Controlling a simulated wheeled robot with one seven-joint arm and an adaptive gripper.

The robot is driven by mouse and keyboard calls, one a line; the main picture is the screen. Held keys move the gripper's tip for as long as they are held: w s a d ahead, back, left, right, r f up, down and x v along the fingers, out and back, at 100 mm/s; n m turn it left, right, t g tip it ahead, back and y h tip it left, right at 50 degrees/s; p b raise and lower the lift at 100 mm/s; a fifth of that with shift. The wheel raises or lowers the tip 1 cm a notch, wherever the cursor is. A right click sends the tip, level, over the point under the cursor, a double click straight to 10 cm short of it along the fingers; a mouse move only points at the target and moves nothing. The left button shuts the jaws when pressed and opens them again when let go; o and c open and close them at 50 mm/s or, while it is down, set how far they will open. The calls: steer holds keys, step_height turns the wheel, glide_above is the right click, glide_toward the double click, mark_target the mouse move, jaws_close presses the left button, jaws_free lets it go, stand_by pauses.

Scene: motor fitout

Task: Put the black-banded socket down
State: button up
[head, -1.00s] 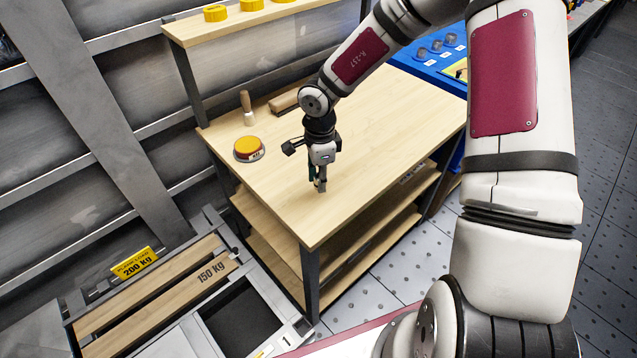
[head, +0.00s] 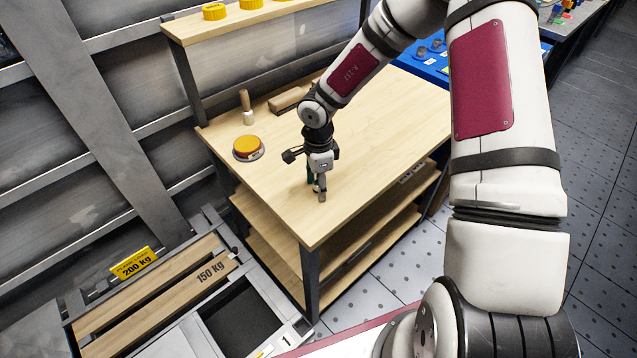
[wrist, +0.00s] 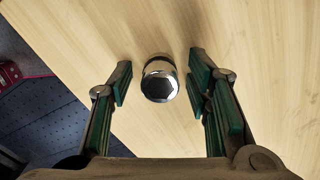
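The socket (wrist: 160,82) is a shiny metal cylinder with a hollow end facing the wrist camera. A dark band shows around its side. It appears to stand on the wooden table top (head: 370,130), near the table's front edge. My gripper (wrist: 161,66) is open around it, one green-padded finger on each side, with a visible gap to both. In the head view, my gripper (head: 319,190) is low over the table, and its fingers mostly hide the socket.
A round orange-topped tin (head: 248,148), a wooden-handled brush (head: 246,108) and a wooden block (head: 288,98) are at the table's back left. A blue tray (head: 425,62) lies beyond the far side. The table right of my gripper is clear.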

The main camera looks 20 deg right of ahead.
steer(key=w+r+n+t+h+p, duration=0.1)
steer(key=w+r+n+t, duration=0.25)
steer(key=r, duration=0.95)
steer(key=w+r+n+t+h, duration=0.15)
steer(key=w+r+t, duration=0.3)
steer(key=r, duration=0.85)
steer(key=s+a+r+n+t+y, duration=0.2)
steer(key=s+a+r+n+y, duration=0.15)
steer(key=a+r+n, duration=0.45)
steer(key=s+r+n+g+y, duration=0.2)
steer(key=s+r+n, duration=0.25)
steer(key=s, duration=1.05)
steer(key=s+d+f+g+h, duration=0.1)
steer(key=s+d, duration=0.3)
steer(key=s, duration=0.4)
steer(key=s+d+f+n+g+h, duration=0.1)
steer(key=s+d, duration=0.3)
steer(key=s, duration=0.4)
steer(key=shift+s+g+h, duration=0.25)
steer(key=shift+g+h, duration=0.25)
